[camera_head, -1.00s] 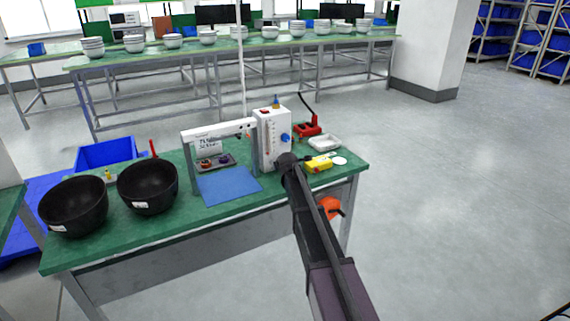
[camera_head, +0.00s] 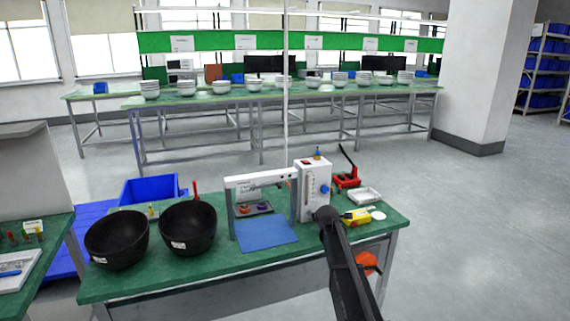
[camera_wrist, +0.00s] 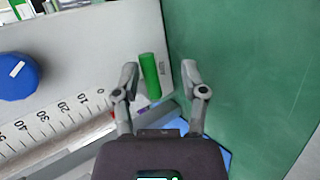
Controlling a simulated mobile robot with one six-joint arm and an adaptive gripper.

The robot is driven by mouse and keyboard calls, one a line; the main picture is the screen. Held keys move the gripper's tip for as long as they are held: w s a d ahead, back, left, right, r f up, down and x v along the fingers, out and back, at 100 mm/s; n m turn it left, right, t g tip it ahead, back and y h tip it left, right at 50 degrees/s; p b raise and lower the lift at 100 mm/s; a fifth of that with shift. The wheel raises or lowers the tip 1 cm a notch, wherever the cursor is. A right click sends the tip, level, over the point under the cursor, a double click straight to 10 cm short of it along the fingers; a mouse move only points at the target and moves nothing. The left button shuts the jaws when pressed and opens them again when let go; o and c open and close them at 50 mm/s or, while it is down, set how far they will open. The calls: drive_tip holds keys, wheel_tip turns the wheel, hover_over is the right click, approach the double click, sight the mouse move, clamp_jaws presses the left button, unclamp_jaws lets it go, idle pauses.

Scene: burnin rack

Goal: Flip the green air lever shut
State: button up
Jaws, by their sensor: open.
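The green air lever (camera_wrist: 150,76) is a short green bar on the white panel in the wrist view. My gripper (camera_wrist: 160,70) is open, with its two fingers apart and the lever showing between them, closer to the left finger. I cannot tell whether a finger touches it. The white unit (camera_head: 310,180) with a blue knob (camera_head: 323,188) stands on the green bench in the head view. The lever cannot be made out there, and my arm hides the gripper.
The panel carries a printed scale (camera_wrist: 45,125) and the blue knob (camera_wrist: 18,76) at left. On the bench (camera_head: 150,284) are two black bowls (camera_head: 187,228), a blue mat (camera_head: 266,234), a yellow tool (camera_head: 356,216), a white tray (camera_head: 365,195) and a red device (camera_head: 346,180).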

drive_tip(key=s+r+m+g+p, duration=0.3)
drive_tip(key=s+m, duration=0.6)
drive_tip(key=s, duration=1.3)
drive_tip(key=s+r+m+g+p, duration=0.3)
drive_tip(key=s+m+g+p, duration=0.5)
drive_tip(key=s, duration=1.3)
drive_tip(key=shift+s+a+m+y+p, duration=0.35)
drive_tip(key=shift+m+p, duration=0.35)
drive_tip(key=shift+p, duration=0.5)
